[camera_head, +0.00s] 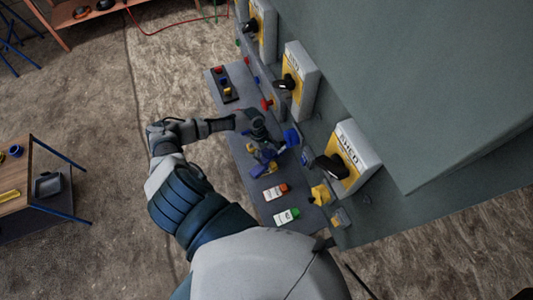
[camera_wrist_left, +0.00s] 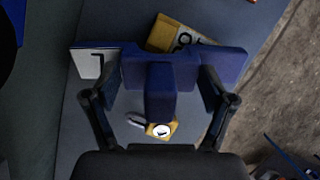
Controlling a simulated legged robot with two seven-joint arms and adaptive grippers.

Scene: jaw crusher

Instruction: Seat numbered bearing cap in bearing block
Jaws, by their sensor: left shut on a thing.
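My left gripper (camera_head: 264,144) is over the grey bench shelf beside the machine. In the left wrist view, the gripper (camera_wrist_left: 160,98) is shut on a blue T-shaped part (camera_wrist_left: 160,74), with a finger on each side. A white face with a dark mark (camera_wrist_left: 88,64) shows at the part's left end. A yellow piece with a dark number on a pale label (camera_wrist_left: 182,36) lies just beyond the blue part and is partly hidden by it. I cannot tell whether they touch. Which piece is the cap and which the block is unclear. My right gripper is not in view.
Yellow-and-grey switch boxes (camera_head: 350,160) project from the machine at right. A small yellow tagged piece (camera_wrist_left: 160,130) lies below the gripper.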

